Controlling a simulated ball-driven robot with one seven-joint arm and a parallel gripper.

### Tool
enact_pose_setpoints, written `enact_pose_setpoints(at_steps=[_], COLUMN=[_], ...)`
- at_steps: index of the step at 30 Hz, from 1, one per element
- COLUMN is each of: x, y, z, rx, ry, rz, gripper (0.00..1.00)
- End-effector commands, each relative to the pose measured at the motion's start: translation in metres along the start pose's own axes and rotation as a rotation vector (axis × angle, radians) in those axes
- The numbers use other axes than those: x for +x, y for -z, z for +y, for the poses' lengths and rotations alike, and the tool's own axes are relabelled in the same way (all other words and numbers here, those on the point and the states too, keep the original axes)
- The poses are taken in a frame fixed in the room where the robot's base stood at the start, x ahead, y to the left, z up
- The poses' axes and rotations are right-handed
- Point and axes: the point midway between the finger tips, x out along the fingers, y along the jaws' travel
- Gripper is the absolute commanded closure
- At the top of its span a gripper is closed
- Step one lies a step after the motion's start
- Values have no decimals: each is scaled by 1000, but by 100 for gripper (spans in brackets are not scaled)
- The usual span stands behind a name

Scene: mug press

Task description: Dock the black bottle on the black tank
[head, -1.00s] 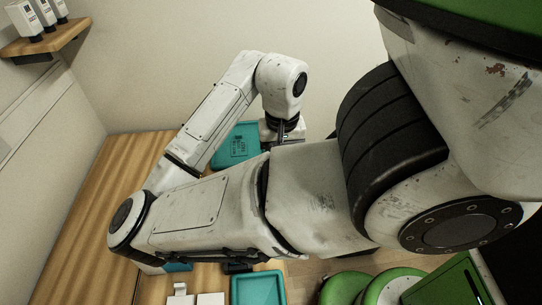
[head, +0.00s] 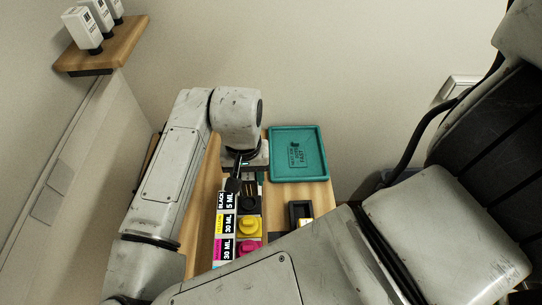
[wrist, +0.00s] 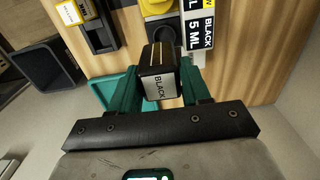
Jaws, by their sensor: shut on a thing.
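A bottle (wrist: 160,82) with a white label reading BLACK and a dark upper part is between the fingers of my gripper (wrist: 161,92), which is shut on it, in the wrist view. The black tank (head: 250,203) is a dark block beside the BLACK 5 ML label (head: 226,201) in the head view. It also shows just beyond the bottle in the wrist view (wrist: 161,34). My gripper is at the far end of the tank row. In the head view my wrist hides most of the bottle. I cannot tell whether bottle and tank touch.
A yellow tank (head: 248,226) and a magenta tank (head: 247,247) stand in the same row. A teal tray (head: 298,155) lies at the back right. A dark holder (head: 300,212) stands right of the tanks. A wall shelf (head: 103,45) with white bottles is upper left.

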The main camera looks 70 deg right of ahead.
Motion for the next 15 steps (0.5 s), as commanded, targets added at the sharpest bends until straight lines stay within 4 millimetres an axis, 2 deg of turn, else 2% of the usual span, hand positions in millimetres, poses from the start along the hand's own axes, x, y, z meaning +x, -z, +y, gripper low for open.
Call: enact_pose_setpoints(at_steps=[8, 15], x=[6, 26], y=[-7, -7], z=[-8, -8], rx=[-10, -10], ry=[1, 1], rz=[0, 0], gripper=[89, 89])
